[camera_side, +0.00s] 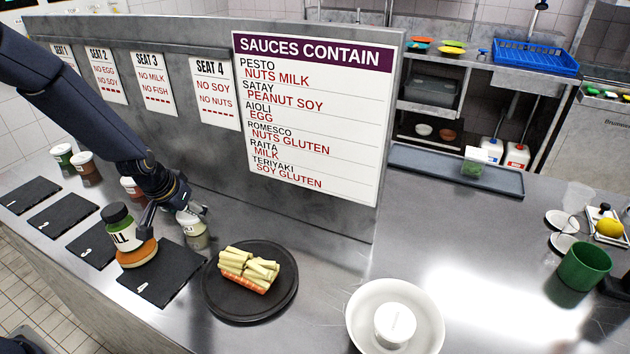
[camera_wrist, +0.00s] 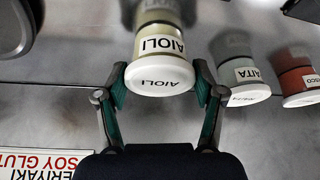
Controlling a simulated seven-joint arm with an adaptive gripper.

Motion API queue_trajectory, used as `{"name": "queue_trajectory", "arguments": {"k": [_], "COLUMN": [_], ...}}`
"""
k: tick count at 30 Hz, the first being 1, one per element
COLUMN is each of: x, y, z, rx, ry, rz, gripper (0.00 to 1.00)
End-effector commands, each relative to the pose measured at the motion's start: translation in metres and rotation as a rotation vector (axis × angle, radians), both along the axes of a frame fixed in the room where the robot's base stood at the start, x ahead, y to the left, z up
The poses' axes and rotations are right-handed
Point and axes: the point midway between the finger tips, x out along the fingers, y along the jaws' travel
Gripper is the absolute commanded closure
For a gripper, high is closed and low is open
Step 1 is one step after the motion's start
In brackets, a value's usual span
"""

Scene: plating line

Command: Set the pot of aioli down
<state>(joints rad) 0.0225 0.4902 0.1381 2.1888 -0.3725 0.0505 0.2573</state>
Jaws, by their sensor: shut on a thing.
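The pot of aioli (camera_wrist: 161,60) has a white lid and a cream body, both lettered AIOLI. In the wrist view my gripper (camera_wrist: 160,78) is shut on it, with a green-padded finger on each side of the lid. In the side view the pot (camera_side: 193,232) is pale, below my gripper (camera_side: 176,212), beside the far edge of the dark slate in front of SEAT 4 (camera_side: 162,274). I cannot tell whether its base touches the steel counter.
Raita (camera_wrist: 238,72) and romesco (camera_wrist: 294,78) pots stand nearby. A dark round plate (camera_side: 222,303) with pale sticks is to the right. The SAUCES CONTAIN board (camera_side: 310,120) stands behind. The counter (camera_side: 330,250) is bare between plate and board.

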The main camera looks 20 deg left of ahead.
Motion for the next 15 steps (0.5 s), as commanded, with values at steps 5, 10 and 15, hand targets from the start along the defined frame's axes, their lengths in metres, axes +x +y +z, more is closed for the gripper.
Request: {"name": "queue_trajectory", "arguments": {"k": [5,10,15], "x": [-0.0002,-0.0003,-0.0002], "y": [0.0001,0.0,0.0001], "z": [-0.001,-0.0009,-0.0008], "rx": [0.0,0.0,0.0], "ry": [0.001,0.001,0.001], "rz": [0.0,0.0,0.0], "gripper": [0.17,0.07,0.07]}}
